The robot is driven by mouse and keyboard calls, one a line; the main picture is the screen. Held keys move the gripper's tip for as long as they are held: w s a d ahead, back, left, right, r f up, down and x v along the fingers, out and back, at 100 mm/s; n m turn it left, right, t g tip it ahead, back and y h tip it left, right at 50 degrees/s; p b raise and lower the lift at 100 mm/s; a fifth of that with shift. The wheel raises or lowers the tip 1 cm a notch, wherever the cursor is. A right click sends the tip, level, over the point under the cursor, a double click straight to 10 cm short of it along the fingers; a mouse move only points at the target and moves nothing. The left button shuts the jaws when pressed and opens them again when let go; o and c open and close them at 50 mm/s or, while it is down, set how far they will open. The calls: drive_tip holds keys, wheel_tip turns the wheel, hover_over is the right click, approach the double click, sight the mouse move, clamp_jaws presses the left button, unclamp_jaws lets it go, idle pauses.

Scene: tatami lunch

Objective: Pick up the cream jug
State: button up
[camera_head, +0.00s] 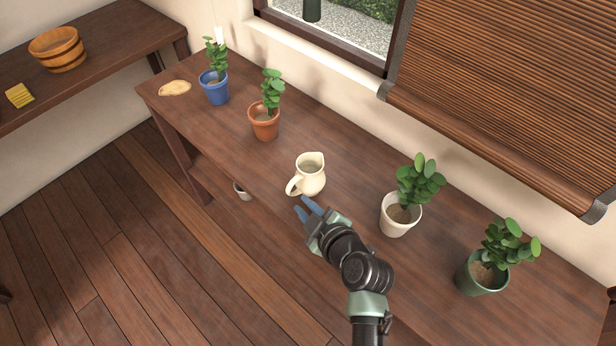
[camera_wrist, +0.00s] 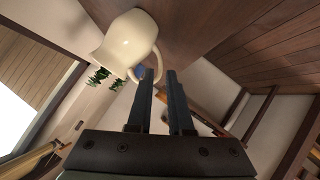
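The cream jug (camera_head: 311,175) stands upright on the long wooden table, its handle on the lower left side, towards my gripper. My gripper (camera_head: 305,204) is just in front of the jug, with its two blue-grey fingers apart and nothing held between them. In the wrist view the jug (camera_wrist: 128,42) is at upper left, and its handle loop reaches close to the fingertips of my gripper (camera_wrist: 160,75). I cannot tell from that view whether a finger touches the handle; a small gap shows in the head view.
Potted plants stand on the table: blue (camera_head: 216,92) and terracotta (camera_head: 264,126) pots beyond the jug, white (camera_head: 398,222) and green (camera_head: 478,278) pots to the right. A side shelf holds a wooden bucket (camera_head: 60,54).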

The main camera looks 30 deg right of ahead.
sight(291, 195)
drive_tip(key=shift+p+x, duration=0.35)
drive_tip(key=shift+x, duration=3.15)
drive_tip(key=shift+a+r, duration=0.15)
drive_tip(key=shift+a, duration=0.05)
clamp_jaws()
drive_tip(key=shift+a, duration=0.1)
